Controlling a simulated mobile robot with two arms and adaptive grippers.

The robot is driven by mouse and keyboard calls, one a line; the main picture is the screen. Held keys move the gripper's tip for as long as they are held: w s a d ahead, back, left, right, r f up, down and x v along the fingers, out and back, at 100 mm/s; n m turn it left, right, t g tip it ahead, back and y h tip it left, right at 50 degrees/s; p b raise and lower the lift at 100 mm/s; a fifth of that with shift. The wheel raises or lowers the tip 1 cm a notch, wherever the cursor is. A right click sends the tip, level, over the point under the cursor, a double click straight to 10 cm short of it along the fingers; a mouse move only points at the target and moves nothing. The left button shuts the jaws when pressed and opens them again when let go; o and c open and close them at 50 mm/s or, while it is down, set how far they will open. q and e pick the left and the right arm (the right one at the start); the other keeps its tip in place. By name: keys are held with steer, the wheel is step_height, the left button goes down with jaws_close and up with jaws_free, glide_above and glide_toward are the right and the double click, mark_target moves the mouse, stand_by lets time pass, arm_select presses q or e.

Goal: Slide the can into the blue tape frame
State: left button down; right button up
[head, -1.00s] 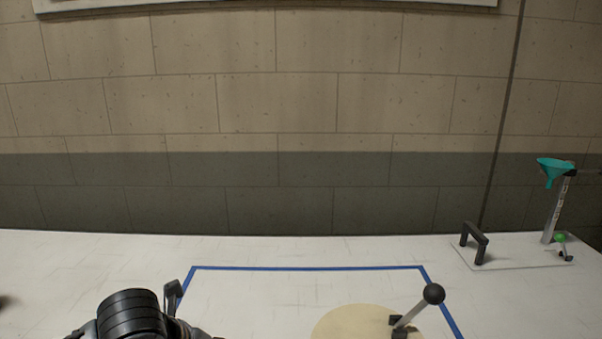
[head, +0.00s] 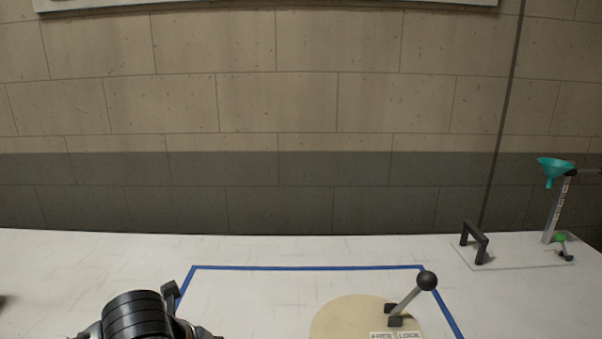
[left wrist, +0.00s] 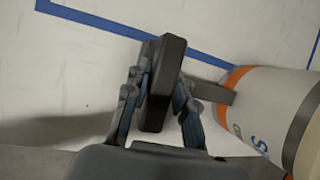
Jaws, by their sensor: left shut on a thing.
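The can (left wrist: 262,105), white with an orange band, is at the right of the left wrist view, cut off by the edge. A dark handle (left wrist: 161,70) with a grey bar reaches toward it. My left gripper (left wrist: 158,100) is shut on this handle, beside the can. In the head view my left gripper (head: 170,293) is partly visible at the bottom left. A beige disc (head: 350,312), apparently the can's top, shows at the bottom with a ball-ended lever and a FREE LOCK label. The blue tape frame (head: 300,268) runs behind it; its near side is out of view. My right gripper is not in view.
The white table (head: 80,260) inside the frame's far-left part looks clear. A brick wall rises behind.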

arm_select(q)
steer(key=shift+w, duration=0.1)
steer(key=shift+w+b, duration=0.6)
steer(key=shift+w, duration=1.4)
steer(key=shift+w+b, duration=0.4)
steer(key=shift+w, duration=1.6)
steer(key=w+b, duration=0.1)
steer(key=w, duration=0.6)
steer(key=shift+w, duration=0.5)
